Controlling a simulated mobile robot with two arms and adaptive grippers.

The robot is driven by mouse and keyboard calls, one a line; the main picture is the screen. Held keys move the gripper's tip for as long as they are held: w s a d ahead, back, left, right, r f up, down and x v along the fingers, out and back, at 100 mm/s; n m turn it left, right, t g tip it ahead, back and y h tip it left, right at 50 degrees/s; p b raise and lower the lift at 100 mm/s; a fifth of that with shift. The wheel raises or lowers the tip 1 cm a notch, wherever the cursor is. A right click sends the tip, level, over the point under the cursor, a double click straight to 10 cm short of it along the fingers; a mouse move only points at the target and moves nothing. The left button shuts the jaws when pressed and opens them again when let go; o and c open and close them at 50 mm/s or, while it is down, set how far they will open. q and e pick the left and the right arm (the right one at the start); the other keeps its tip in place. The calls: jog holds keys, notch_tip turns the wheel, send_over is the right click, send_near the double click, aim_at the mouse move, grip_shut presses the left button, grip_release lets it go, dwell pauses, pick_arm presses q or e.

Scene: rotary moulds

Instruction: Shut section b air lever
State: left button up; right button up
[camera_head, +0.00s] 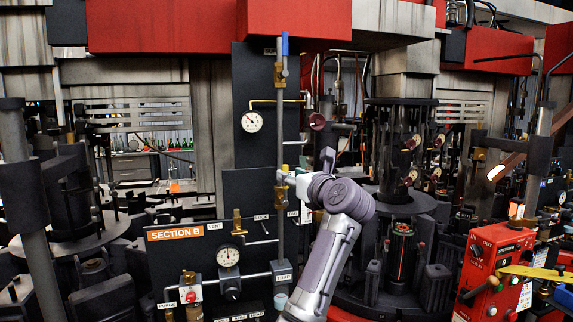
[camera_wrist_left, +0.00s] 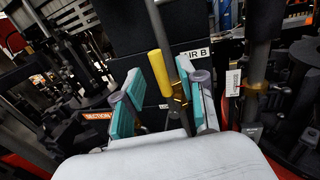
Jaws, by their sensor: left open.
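The section B air lever (camera_wrist_left: 158,72) has a yellow handle, slightly tilted, on a brass valve body beside a dark pipe. A partly covered label reading "IR B" (camera_wrist_left: 195,54) is behind it. My left gripper (camera_wrist_left: 166,92) is open, its teal pads to either side of the lever in the left wrist view. I cannot tell whether a pad touches it. My right gripper is not in view.
A blue-handled valve (camera_head: 284,46) is higher on the same pipe. A gauge (camera_head: 252,122) is left of the pipe; another gauge (camera_head: 228,256) and several small valves are below. A red control box (camera_head: 492,270) stands at lower right. Dark mould machinery crowds both sides.

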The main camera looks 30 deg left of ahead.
pick_arm(q)
jog(key=shift+p+x, duration=0.55)
jog(key=shift+x, duration=1.35)
grip_shut()
